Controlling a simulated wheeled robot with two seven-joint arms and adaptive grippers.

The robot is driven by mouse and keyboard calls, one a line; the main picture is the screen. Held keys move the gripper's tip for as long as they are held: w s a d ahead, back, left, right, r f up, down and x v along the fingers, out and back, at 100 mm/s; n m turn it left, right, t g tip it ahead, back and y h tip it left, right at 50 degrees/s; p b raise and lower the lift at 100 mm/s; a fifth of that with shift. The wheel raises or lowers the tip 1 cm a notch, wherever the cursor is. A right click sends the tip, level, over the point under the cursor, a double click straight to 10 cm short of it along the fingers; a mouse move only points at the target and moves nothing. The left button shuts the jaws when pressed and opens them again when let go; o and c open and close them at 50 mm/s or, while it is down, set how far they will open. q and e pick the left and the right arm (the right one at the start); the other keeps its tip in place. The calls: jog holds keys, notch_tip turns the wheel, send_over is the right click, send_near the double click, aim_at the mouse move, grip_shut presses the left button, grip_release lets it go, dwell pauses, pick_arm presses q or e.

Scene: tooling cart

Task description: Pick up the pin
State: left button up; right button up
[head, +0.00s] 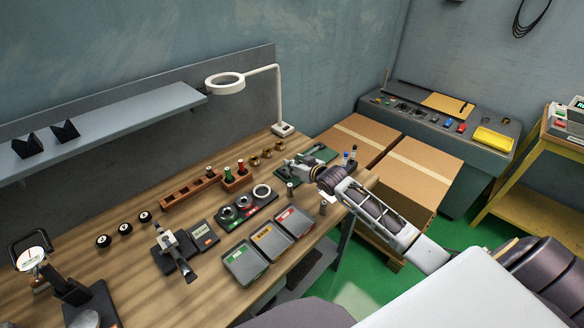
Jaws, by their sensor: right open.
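My right gripper (289,169) reaches in from the right over the far right end of the wooden bench. It is open, and it is small and partly foreshortened here. Two small grey upright cylinders stand near it: one (290,189) just below the gripper in the picture, another (323,206) near the bench's front edge. Either may be the pin; I cannot tell which. Both appear apart from the fingers. My left gripper is not in view.
A green mat (322,152) lies behind the gripper. Lidded-colour trays (246,266), ring gauges (262,191) and a wooden rack (190,190) fill the bench nearby. A ring lamp (225,82) rises behind. Cardboard boxes (420,170) stand beyond the bench's right end.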

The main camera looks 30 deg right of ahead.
jog(key=shift+x, duration=1.35)
grip_shut()
